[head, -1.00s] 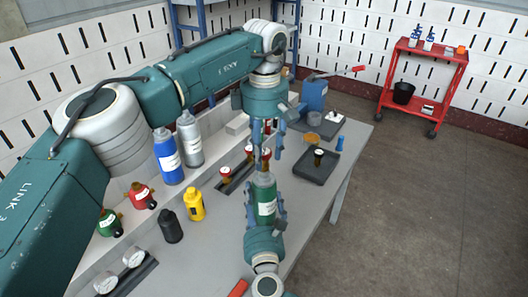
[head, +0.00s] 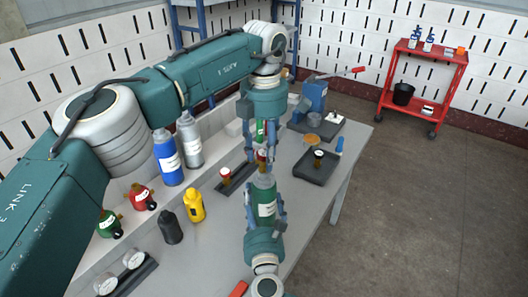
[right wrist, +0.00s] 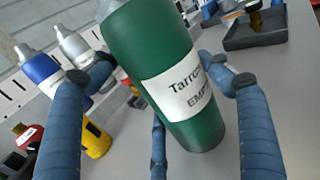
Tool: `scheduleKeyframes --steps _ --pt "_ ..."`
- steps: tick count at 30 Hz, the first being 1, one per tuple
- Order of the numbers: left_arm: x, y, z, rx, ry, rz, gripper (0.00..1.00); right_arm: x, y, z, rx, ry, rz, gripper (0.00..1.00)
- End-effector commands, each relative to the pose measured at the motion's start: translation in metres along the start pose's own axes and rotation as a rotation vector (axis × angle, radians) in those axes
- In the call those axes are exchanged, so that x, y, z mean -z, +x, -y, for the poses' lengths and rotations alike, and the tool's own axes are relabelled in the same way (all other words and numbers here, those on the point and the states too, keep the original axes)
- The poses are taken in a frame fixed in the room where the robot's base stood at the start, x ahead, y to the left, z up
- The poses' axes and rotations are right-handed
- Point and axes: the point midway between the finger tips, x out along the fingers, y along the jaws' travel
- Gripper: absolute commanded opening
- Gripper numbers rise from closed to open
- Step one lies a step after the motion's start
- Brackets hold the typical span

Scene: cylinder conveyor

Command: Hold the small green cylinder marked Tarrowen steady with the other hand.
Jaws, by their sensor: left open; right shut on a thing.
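The green cylinder marked Tarrowen (head: 266,190) stands roughly upright in the head view, with a grey shoulder and a white label. My right gripper (head: 265,208) is shut around its body from the near side. In the right wrist view the cylinder (right wrist: 160,60) fills the middle between the blue fingers, and its label also reads EMPTY. My left gripper (head: 262,153) is open, pointing down just above the cylinder's top. A small green and red piece (head: 260,132) shows between its fingers; I cannot tell whether it touches the cylinder, whose top is partly hidden.
Blue (head: 168,160) and grey (head: 189,142) cylinders stand at the table's back left. Yellow (head: 194,205) and black (head: 171,228) bottles stand nearer. A dark tray (head: 312,172) lies to the right. A rack (head: 234,180) lies left of the grippers. Bare tabletop (head: 215,255) lies in front.

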Motion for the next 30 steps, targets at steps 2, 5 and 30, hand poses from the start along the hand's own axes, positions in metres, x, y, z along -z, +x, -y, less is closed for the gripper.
scheduleKeyframes --steps 2,5,30 --pt "0.0002 -0.0001 -0.0002 0.000 -0.010 0.000 0.42 0.0009 -0.0003 0.0002 0.000 0.000 -0.002 0.45" --pt "0.0002 -0.0001 -0.0002 0.000 -0.009 0.000 0.42 0.0009 -0.0003 0.0002 0.000 0.000 -0.001 0.45" --pt "0.0002 0.0000 -0.0001 0.002 -0.532 0.003 0.42 0.0007 -0.0002 0.0001 0.000 0.000 -0.001 0.45"
